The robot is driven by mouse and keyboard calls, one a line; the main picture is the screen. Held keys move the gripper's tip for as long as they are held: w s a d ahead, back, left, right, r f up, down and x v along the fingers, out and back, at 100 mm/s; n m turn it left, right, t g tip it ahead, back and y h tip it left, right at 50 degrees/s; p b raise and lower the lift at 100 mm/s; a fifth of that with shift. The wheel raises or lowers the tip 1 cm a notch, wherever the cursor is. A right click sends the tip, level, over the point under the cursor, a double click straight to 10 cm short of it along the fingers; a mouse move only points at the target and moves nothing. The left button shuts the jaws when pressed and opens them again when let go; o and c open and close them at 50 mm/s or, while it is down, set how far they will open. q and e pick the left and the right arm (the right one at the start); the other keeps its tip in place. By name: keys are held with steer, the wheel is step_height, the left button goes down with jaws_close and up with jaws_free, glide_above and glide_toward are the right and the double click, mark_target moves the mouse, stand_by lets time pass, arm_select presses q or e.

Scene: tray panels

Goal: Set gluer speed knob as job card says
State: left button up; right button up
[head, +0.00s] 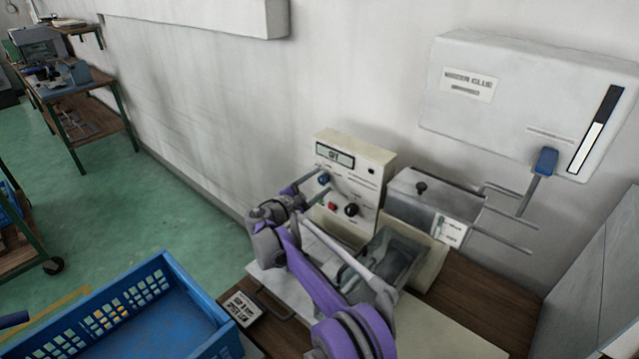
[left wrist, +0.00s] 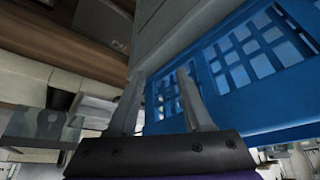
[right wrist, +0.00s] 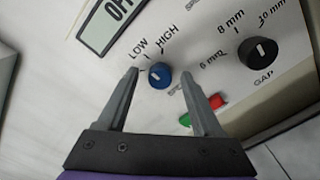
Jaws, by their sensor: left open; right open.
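The gluer (head: 362,175) stands on the bench with a cream panel and a small display (head: 335,155) that reads OFF. Its blue speed knob (right wrist: 160,75) sits below the LOW and HIGH marks; it also shows in the head view (head: 323,179). I cannot tell surely which mark its white line points to. My right gripper (right wrist: 158,75) is open, one finger on each side of the blue knob, not closed on it; it is also in the head view (head: 306,188). The job card (head: 242,308) lies at the bench's left edge, its print small. My left gripper (left wrist: 158,85) is open and empty.
A black gap knob (right wrist: 258,51) and red (right wrist: 216,101) and green buttons are close to the right gripper. A blue crate (head: 165,275) stands left of the bench and beside my left gripper. A white wall box (head: 520,100) hangs at the right.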

arm_select(q)
steer(key=shift+s+f+b, duration=0.2)
steer(key=shift+f+b, duration=0.15)
steer(key=shift+f, duration=0.15)
steer(key=shift+s+f+b, duration=0.15)
steer(key=shift+f+b, duration=0.2)
steer(key=shift+f, duration=0.1)
arm_select(e)
steer(key=v, duration=1)
steer(key=shift+a, duration=0.1)
